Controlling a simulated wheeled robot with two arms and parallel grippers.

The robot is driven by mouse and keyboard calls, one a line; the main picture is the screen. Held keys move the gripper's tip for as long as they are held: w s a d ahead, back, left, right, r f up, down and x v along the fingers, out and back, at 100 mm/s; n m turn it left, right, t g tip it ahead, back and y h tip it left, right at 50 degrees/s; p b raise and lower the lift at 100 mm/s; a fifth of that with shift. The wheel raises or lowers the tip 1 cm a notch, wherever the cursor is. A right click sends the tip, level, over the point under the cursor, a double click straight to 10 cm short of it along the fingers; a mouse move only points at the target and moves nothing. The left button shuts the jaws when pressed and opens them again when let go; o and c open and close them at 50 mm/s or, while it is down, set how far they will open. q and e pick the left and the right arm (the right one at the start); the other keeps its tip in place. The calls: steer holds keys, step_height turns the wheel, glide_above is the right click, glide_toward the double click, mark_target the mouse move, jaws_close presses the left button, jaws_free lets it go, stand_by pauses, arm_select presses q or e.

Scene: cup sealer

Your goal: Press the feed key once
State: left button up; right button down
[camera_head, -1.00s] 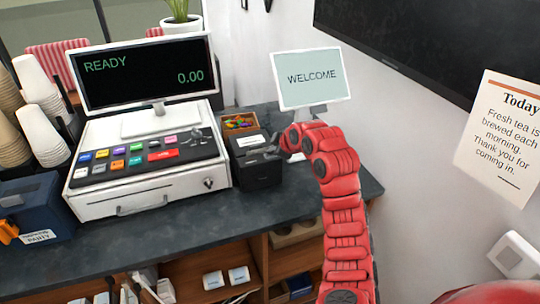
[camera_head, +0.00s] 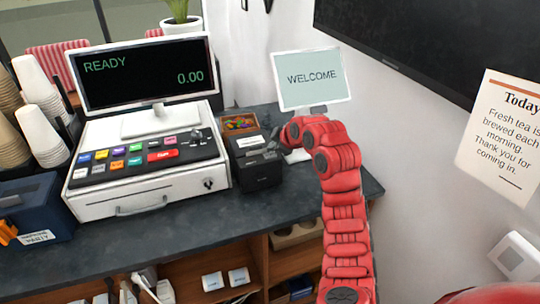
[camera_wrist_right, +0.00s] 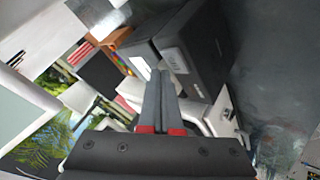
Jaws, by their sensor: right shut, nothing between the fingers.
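The black receipt printer (camera_head: 258,172) stands on the counter right of the cash register. A pale label (camera_head: 250,141) lies on its top; a separate feed key cannot be made out. My right gripper (camera_head: 270,148) is at the printer's upper right, shut and empty, its dark fingers hard to separate from the printer. In the right wrist view the closed fingers (camera_wrist_right: 163,78) point at the printer (camera_wrist_right: 205,50), with their tips close to a light grey panel (camera_wrist_right: 174,60) on it. Contact cannot be told. My left gripper is not in view.
The cash register (camera_head: 150,195) with its READY screen (camera_head: 145,75) stands left of the printer. A WELCOME display (camera_head: 311,78) stands behind my right arm. A small box of colourful items (camera_head: 239,123) sits behind the printer. The counter front (camera_head: 200,220) is clear.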

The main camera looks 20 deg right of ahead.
mark_target(273, 157)
steer(key=shift+r, duration=0.1)
steer(key=shift+r, duration=2.45)
steer(key=shift+f, duration=0.1)
